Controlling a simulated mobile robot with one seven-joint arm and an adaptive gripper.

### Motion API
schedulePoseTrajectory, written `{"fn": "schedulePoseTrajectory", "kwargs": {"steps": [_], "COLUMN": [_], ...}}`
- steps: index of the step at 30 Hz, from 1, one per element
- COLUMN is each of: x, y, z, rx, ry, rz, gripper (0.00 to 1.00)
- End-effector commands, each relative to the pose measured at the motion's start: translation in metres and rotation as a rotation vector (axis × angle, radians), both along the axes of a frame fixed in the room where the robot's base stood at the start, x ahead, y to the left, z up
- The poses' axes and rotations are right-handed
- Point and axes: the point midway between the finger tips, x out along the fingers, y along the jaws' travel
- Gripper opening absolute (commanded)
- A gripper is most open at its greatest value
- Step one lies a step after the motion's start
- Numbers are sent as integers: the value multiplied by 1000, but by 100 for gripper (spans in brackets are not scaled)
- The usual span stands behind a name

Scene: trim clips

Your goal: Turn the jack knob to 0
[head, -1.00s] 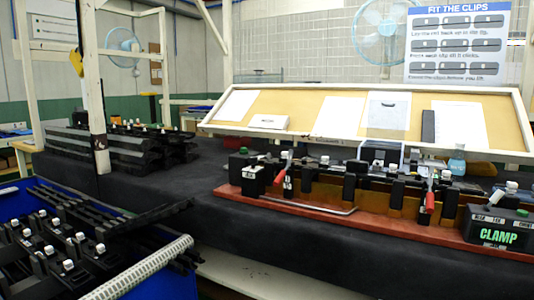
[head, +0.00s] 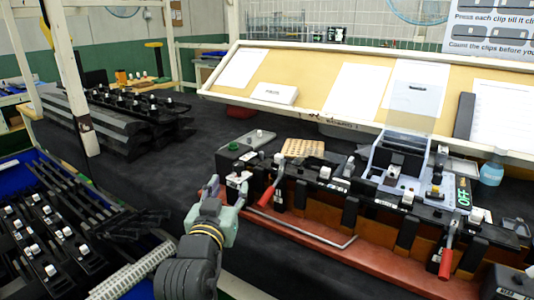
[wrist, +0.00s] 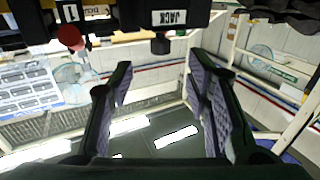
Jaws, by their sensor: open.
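The jack unit is a black block with a white JACK label (wrist: 169,17), at the top of the wrist view. A small dark knob-like part (wrist: 160,45) sticks out just below that label; its setting cannot be read. In the head view the jack unit (head: 238,181) is at the left end of the red-based jig, partly hidden by my gripper. My gripper (head: 226,190) is just in front of it. In the wrist view the fingers of my gripper (wrist: 160,82) are apart, with nothing between them and the knob-like part beyond their tips.
Red-handled levers (head: 270,187) stand along the jig (head: 310,225), one close right of my gripper. A bent metal rod (head: 310,237) lies along its front. A blue bin (head: 20,170) of black parts is at left.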

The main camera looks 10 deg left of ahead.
Motion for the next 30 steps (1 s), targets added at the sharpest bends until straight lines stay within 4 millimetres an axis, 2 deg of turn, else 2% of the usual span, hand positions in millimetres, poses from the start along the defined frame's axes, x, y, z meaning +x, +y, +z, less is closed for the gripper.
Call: {"fn": "schedulePoseTrajectory", "kwargs": {"steps": [5,12,18,23,30], "x": [19,65,95,105,107], "y": [0,6,9,10,10], "z": [0,2,2,0,-1], "rx": [-3,-2,-1,-1,0], "ry": [6,5,3,2,1], "rz": [-7,-4,-3,-2,-2], "gripper": [44,44,44,44,44]}}
